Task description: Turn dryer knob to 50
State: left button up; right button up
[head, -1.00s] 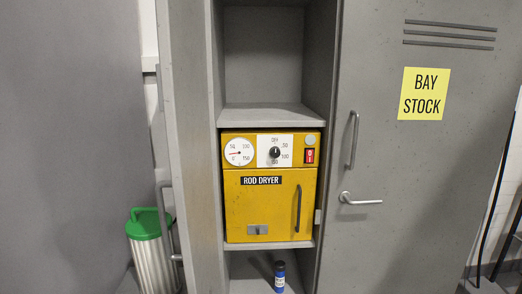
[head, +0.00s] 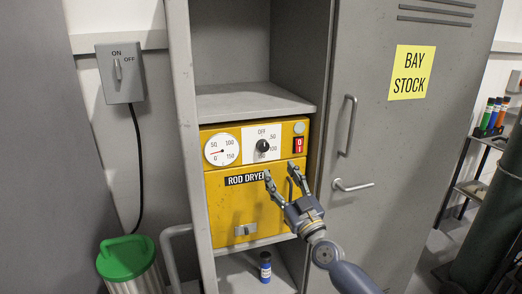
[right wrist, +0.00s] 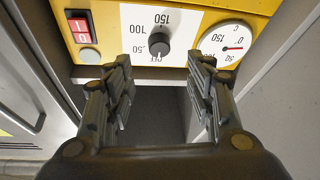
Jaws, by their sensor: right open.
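The yellow rod dryer (head: 217,204) sits on a locker shelf. Its black knob (head: 263,146) is on a white dial plate marked OFF, 50, 100 and 150, and its pointer appears to be at OFF. In the right wrist view the panel is upside down and the knob (right wrist: 160,42) lies ahead, between and beyond the fingertips. My right gripper (head: 280,171) is open and empty in front of the dryer, just below the knob in the picture. Its two fingers also show in the right wrist view (right wrist: 160,65), apart from the knob. My left gripper is not seen.
Beside the knob are a gauge (head: 222,149) and a red switch (head: 299,145). A blue bottle (head: 265,267) is on the shelf below. A green-lidded bin (head: 125,258) stands at left.

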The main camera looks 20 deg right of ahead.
aim_at(265, 148)
jog(key=b+x, duration=0.1)
jog(key=x, duration=0.7)
jog(key=shift+f, duration=0.1)
jog(key=shift+w+r, duration=0.35)
jog(key=shift+w, duration=0.15)
jog(key=shift+w+r, duration=0.1)
jog(key=shift+w, duration=0.15)
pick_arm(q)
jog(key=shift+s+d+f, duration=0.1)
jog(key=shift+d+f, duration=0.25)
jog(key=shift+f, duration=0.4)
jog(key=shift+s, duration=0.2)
pick_arm(e)
jog(key=shift+c, duration=0.6)
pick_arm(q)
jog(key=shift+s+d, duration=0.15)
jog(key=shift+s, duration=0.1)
pick_arm(e)
jog(key=c, duration=0.9)
